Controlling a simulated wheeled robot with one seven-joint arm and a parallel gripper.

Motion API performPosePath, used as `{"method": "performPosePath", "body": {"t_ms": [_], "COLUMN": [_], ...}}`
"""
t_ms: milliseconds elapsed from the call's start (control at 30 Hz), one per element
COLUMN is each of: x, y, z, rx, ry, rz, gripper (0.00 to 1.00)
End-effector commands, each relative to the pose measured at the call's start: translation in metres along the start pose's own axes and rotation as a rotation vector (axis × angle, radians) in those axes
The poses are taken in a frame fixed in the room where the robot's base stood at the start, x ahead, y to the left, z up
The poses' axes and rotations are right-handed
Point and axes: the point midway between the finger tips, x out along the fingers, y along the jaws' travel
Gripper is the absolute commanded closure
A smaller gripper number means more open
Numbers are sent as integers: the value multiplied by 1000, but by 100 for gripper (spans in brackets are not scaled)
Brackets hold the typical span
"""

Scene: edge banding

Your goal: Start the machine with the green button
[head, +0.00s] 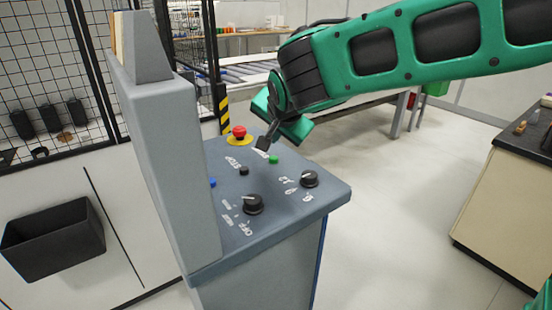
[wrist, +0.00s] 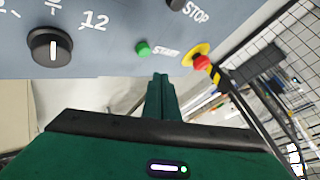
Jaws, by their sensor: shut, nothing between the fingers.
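The green start button (head: 273,159) sits on the sloped top of the grey control console (head: 290,222), near its far edge. In the wrist view the green button (wrist: 143,48) has the word START beside it. My gripper (head: 262,145) is shut and empty. Its fingertips are near the green button, slightly to its left in the head view. In the wrist view the closed fingers (wrist: 161,80) point toward the panel, below and right of the button. A gap seems to remain between fingertips and button; I cannot tell its exact size.
A red emergency stop (head: 239,131) on a yellow base and a black stop button (head: 244,171) are close by. Two black knobs (head: 253,204) sit nearer the front. A tall grey housing (head: 160,150) rises at the left. A black bin (head: 52,240) is further left.

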Motion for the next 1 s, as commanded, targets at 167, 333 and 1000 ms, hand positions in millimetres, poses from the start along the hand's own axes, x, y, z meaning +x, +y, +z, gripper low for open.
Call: {"method": "performPosePath", "body": {"t_ms": [167,333,1000], "x": [12,17,18], "y": [9,13,13], "z": [9,13,13], "rx": [-1,-1,0], "ry": [0,0,0], "rz": [1,1,0], "gripper": [100,100,100]}}
